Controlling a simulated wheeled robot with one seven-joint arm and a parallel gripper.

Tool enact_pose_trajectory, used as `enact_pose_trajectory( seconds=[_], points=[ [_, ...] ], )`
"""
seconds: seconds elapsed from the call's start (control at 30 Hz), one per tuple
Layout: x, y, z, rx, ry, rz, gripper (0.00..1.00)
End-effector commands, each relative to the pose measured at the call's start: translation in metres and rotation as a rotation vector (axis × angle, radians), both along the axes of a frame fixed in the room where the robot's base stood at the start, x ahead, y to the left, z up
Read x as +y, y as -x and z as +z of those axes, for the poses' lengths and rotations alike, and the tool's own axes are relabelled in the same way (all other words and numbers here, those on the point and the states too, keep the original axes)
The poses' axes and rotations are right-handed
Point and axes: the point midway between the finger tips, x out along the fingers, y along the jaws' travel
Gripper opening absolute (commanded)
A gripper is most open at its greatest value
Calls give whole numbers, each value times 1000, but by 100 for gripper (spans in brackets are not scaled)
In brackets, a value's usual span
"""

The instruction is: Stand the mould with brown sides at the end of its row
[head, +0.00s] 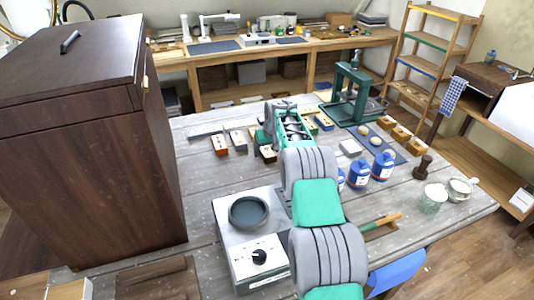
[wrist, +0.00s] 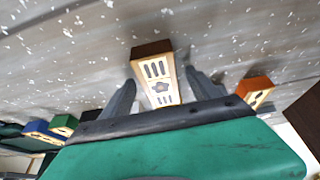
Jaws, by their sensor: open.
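The mould with brown sides (wrist: 160,85) shows in the wrist view, with a pale slotted top face and a dark brown end. In the head view the mould that I take for it (head: 267,154) stands just below the end of my arm. My gripper (wrist: 162,84) is open, with one finger on each side of this mould in the wrist view. I see no contact, and the mould's lower part is hidden. An orange-sided mould (head: 219,146) stands to the left in the head view; it also shows in the wrist view (wrist: 257,93).
A grey-sided mould (head: 238,141) stands beside the orange one. Blue (wrist: 42,132) and green (wrist: 65,124) moulds lie left in the wrist view. A green press (head: 352,95), blue bottles (head: 383,166) and a hotplate (head: 249,245) occupy the table. My arm hides part of the moulds.

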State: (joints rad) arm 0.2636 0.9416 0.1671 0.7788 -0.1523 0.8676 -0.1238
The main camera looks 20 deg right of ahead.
Motion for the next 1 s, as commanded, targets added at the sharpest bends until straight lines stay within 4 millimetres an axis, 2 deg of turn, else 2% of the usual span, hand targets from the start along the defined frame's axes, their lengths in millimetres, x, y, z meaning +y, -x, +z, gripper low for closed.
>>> enact_pose_trajectory(
  seconds=[0.37, 1.0],
  points=[
    [0, 0, -2, 0, 0, 0, 71],
    [0, 0, -2, 1, 0, 0, 19]
  ],
)
